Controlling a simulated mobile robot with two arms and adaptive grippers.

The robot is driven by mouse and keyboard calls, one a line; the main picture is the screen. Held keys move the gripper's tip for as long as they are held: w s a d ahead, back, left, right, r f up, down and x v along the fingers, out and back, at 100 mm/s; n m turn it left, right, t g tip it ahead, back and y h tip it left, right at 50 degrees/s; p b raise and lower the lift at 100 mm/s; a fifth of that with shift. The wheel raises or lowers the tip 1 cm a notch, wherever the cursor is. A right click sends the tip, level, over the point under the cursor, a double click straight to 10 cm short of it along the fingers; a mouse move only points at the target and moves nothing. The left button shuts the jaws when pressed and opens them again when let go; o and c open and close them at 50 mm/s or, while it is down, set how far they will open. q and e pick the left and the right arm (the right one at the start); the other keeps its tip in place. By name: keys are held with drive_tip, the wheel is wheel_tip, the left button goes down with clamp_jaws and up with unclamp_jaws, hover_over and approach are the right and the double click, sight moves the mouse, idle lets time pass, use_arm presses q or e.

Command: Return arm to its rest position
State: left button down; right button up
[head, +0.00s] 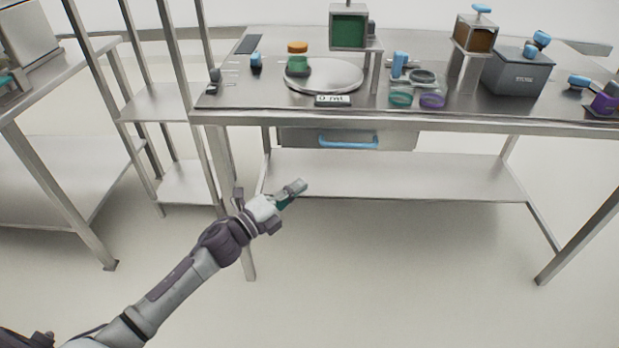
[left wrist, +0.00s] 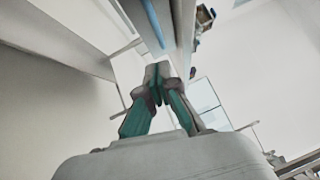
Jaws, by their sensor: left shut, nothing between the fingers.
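My left arm (head: 180,278) reaches in from the lower left in the head view. Its gripper (head: 297,187) is in front of the metal table (head: 290,118), below the level of the tabletop. In the left wrist view the fingers of the left gripper (left wrist: 157,74) meet at their tips, with nothing between them. My right gripper does not show in either view.
Metal shelving (head: 165,102) stands at left. The floor before the table is clear.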

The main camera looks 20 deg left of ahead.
use_arm(q)
drive_tip(key=s+a+f+n+g+y, duration=0.2)
drive_tip(key=s+f+n+y, duration=0.3)
drive_tip(key=f+n, duration=0.45)
drive_tip(key=s+a+f+n+g+y, duration=0.35)
drive_tip(key=f+n, duration=0.25)
drive_tip(key=f, duration=0.7)
drive_tip(key=s+d+f+n+g+y, duration=0.25)
drive_tip(key=s+f+n+g, duration=0.25)
drive_tip(key=s+f, duration=0.7)
drive_tip(key=s+d+f+n+g+h, duration=0.1)
drive_tip(key=s+d+f+n+g, duration=0.1)
drive_tip(key=s, duration=0.5)
drive_tip(key=s+d+f+n+g, duration=0.1)
drive_tip(key=s+d+f+g, duration=0.1)
drive_tip(key=s, duration=0.5)
drive_tip(key=s+a+p, duration=0.1)
drive_tip(key=s+p, duration=0.7)
drive_tip(key=s+a+f+g+p, duration=0.1)
drive_tip(key=s+a+p, duration=0.1)
drive_tip(key=s+p, duration=0.6)
drive_tip(key=shift+a, duration=0.25)
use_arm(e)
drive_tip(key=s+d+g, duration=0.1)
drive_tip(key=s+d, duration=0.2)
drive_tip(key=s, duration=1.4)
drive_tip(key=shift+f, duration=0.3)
use_arm(q)
drive_tip(key=shift+g, duration=0.25)
